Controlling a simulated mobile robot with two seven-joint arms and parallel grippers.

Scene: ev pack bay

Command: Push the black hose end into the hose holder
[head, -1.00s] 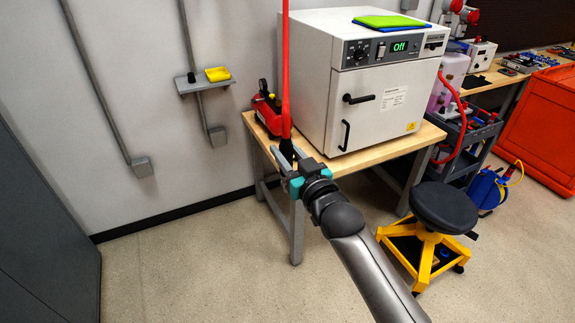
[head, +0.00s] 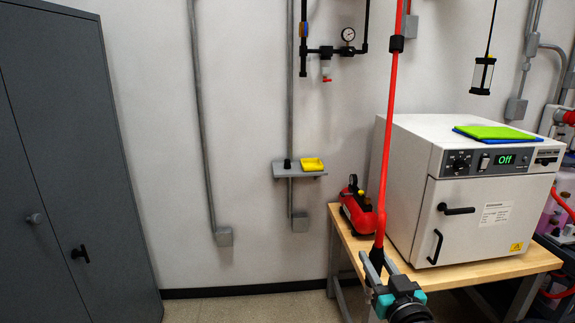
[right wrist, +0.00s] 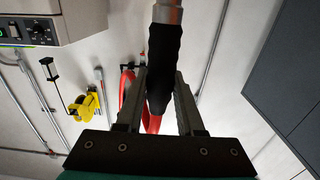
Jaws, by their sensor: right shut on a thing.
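The red hose (head: 390,130) hangs down from above, in front of the wall and the oven. Its black hose end (head: 377,256) is between the fingers of my right gripper (head: 375,264), which is shut on it. In the right wrist view the black hose end (right wrist: 163,62) stands between the two fingers, with a metal tip (right wrist: 167,13) beyond them. A small grey wall shelf (head: 300,176) carries a short black piece (head: 287,163) and a yellow tray (head: 313,163). I cannot tell for sure which part is the hose holder. My left gripper is not in view.
A white oven (head: 470,190) and a red device (head: 357,208) stand on a wooden bench (head: 455,277) at the right. A grey cabinet (head: 75,160) stands at the left. The wall between cabinet and bench bears grey conduits (head: 200,120) and is otherwise mostly clear.

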